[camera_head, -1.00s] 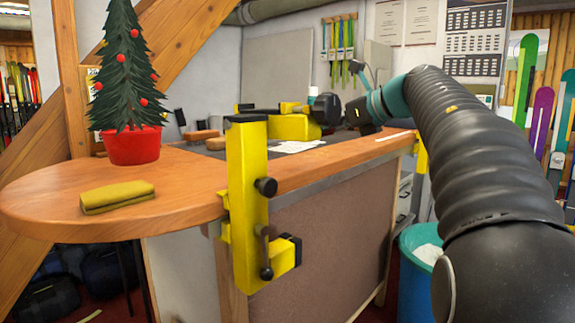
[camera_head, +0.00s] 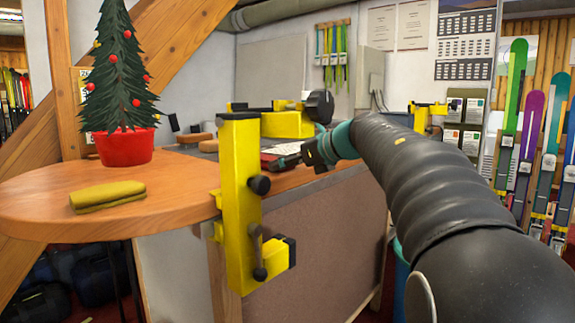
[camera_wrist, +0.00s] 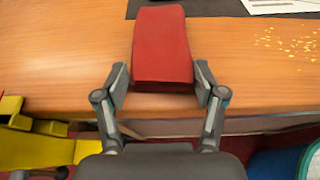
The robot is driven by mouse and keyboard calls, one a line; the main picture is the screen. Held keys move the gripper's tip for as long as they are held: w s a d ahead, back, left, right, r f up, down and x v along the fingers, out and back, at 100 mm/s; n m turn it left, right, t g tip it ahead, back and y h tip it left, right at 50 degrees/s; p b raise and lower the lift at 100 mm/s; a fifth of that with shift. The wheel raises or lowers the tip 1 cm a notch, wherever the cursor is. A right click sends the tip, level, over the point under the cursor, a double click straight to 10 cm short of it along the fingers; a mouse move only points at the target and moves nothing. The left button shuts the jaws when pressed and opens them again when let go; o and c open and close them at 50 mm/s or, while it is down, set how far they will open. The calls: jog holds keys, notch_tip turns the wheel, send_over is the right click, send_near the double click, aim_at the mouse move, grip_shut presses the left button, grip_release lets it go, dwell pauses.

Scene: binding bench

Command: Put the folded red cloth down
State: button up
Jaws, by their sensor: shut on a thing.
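The folded red cloth (camera_wrist: 162,45) is a thick red block between the two fingers of my gripper (camera_wrist: 162,84) in the wrist view. The fingers press on its sides near its near end. In the head view only a small red part of the cloth (camera_head: 267,158) shows beside my gripper (camera_head: 284,162), behind the yellow clamp. The cloth is over the wooden bench top (camera_wrist: 60,65), near its front edge. I cannot tell whether it touches the wood.
A yellow upright clamp (camera_head: 240,195) stands at the bench edge. A folded yellow cloth (camera_head: 108,196) and a small Christmas tree in a red pot (camera_head: 125,148) are on the rounded left end. Bare wood lies beside the red cloth. A white sheet (camera_wrist: 275,6) lies farther back.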

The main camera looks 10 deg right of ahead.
jog(key=shift+f, duration=0.15)
jog(key=o, duration=1.1)
jog(key=shift+r, duration=0.25)
jog(key=v, duration=1.2)
jog(key=shift+d+f, duration=0.1)
jog(key=shift+f, duration=0.05)
